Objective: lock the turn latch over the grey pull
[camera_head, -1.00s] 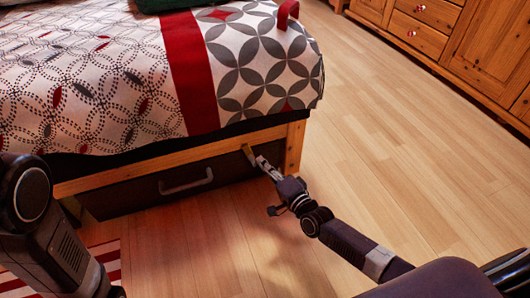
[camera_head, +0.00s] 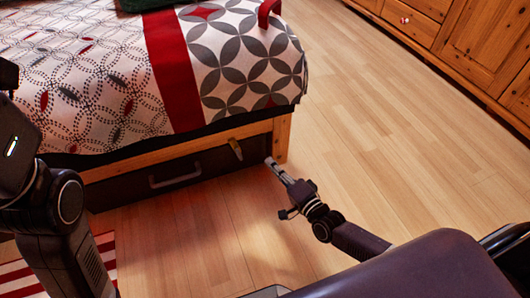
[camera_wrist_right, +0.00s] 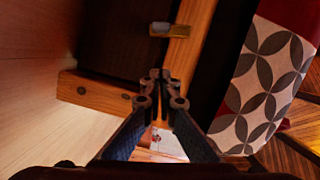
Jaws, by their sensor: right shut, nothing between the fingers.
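The grey pull (camera_head: 175,175) is a bar handle on the dark drawer front (camera_head: 215,162) under the bed. The small brass-coloured turn latch (camera_head: 235,149) sits on the wooden bed rail, right of the pull. It slants down, its lower end reaching the top of the drawer front. In the right wrist view the latch (camera_wrist_right: 170,29) spans from the rail onto the dark panel. My right gripper (camera_head: 269,161) is shut and empty, apart from the latch, near the bed's corner post. Its fingertips (camera_wrist_right: 160,76) meet in the wrist view. My left gripper is not visible.
The bed's wooden corner post (camera_head: 281,138) stands just beside my right gripper. A patterned cover (camera_head: 110,80) overhangs the rail. A striped rug (camera_head: 25,278) lies at lower left. The floor (camera_head: 400,160) between the bed and the wooden cabinet (camera_head: 470,50) is clear.

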